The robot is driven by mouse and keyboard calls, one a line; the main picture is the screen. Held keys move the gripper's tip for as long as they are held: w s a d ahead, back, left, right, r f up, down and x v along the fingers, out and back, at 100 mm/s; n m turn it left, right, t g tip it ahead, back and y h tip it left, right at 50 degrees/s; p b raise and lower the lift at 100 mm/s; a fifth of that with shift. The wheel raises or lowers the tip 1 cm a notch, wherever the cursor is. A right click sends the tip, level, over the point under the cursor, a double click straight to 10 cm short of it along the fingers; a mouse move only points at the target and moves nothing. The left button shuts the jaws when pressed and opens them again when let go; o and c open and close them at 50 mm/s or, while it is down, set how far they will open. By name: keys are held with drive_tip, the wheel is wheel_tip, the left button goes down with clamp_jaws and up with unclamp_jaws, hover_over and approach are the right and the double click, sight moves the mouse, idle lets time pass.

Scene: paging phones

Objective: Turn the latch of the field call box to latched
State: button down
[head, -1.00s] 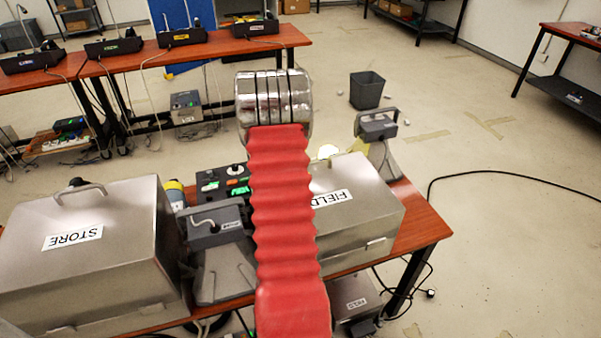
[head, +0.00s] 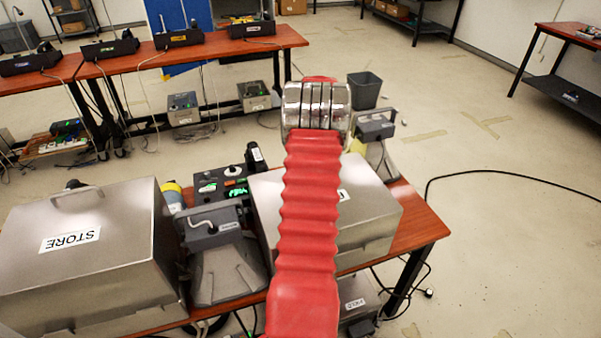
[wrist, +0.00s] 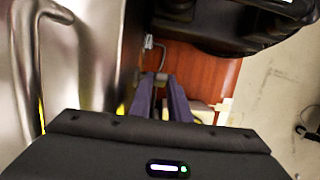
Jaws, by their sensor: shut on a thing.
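The field call box (head: 375,215) is a brushed-metal box on the near wooden table, its label mostly hidden by my red arm. In the wrist view its metal lid and handle (wrist: 38,70) fill the left side. A small grey piece, apparently the latch (wrist: 161,77), shows between the fingertips. Its turn position cannot be made out. In the head view my gripper and the latch are hidden behind my arm.
A dark phone stand (wrist: 235,25) is close to the fingers in the wrist view. The STORE box (head: 85,255) and a grey phone (head: 213,222) stand left of my arm. Another grey phone (head: 375,126) stands behind the field box. Open floor lies to the right.

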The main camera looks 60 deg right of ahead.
drive_tip(key=shift+s+d+f+t+y, duration=0.1)
drive_tip(key=shift+s+d+t+y, duration=0.15)
drive_tip(key=shift+t+y, duration=0.35)
drive_tip(key=c, duration=1.9)
unclamp_jaws()
drive_tip(key=shift+c, duration=0.2)
drive_tip(key=v, duration=1.3)
drive_tip(key=shift+r, duration=0.3)
drive_tip(key=shift+s+d, duration=0.1)
